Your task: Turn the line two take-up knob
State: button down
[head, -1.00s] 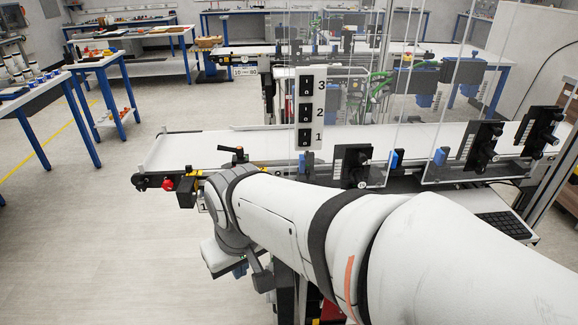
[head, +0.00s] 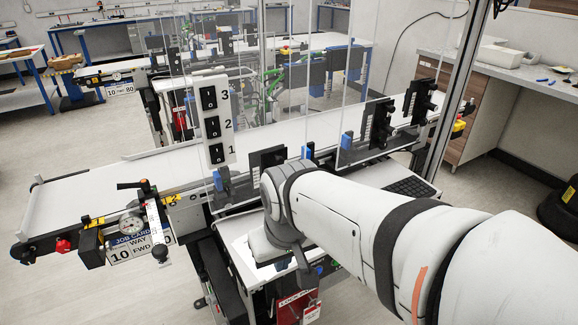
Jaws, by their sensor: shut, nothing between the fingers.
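The near conveyor (head: 80,195) runs across the view. At its left end are a round dial gauge (head: 132,225), a red knob (head: 63,246), a black handle (head: 143,187) on top, and a pale bar with a dark knob (head: 159,253) at its lower end. A yellow tag (head: 171,200) beside them seems to read 2. I cannot tell for sure which of these is the line two take-up knob. My gripper (head: 304,277) shows only as a dark grey prong under my wrist, mostly hidden. It is shut and empty, right of the conveyor's end fittings and apart from them.
A switch panel (head: 212,121) numbered 1 to 3 stands at the belt's near side, with clear guard panels (head: 300,90) behind. A job card (head: 130,246) hangs below the gauge. A red lockout box (head: 295,305) is low under my wrist. Floor at left is clear.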

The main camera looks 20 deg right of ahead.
aim_at(64, 247)
jog(key=z, duration=1.9)
jog(key=k, duration=2.6)
jog(key=u, duration=0.6)
jog(key=i, duration=1)
jog(key=u, duration=1.15)
